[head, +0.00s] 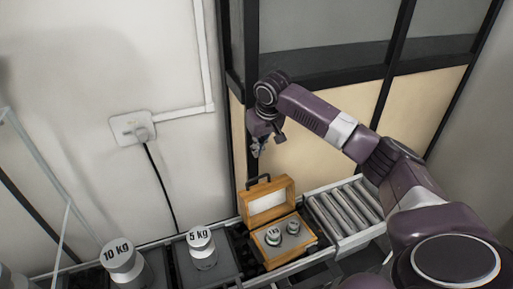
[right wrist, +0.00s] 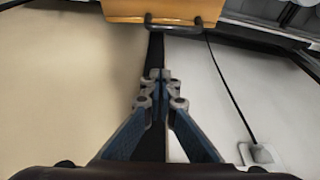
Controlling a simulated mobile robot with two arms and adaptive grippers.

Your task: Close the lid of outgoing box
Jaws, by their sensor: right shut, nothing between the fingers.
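The outgoing box is a wooden box (head: 272,258) on the conveyor line in the head view, with small round weights (head: 273,236) inside. Its lid (head: 267,199) stands open and upright at the back, with a dark handle (head: 258,181) on its edge. In the right wrist view the lid (right wrist: 165,8) shows at the top, with its handle (right wrist: 173,22) toward the fingers. My right gripper (head: 256,150) is above and behind the lid, near the wall, apart from it. It also shows in the right wrist view (right wrist: 160,75), shut and empty. My left gripper is not in view.
A 5 kg weight (head: 202,247) and a 10 kg weight (head: 122,262) stand left of the box. A roller conveyor (head: 346,209) lies to its right. A wall outlet with a black cable (head: 160,180) hangs behind. A dark-framed panel (head: 310,150) stands behind the box.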

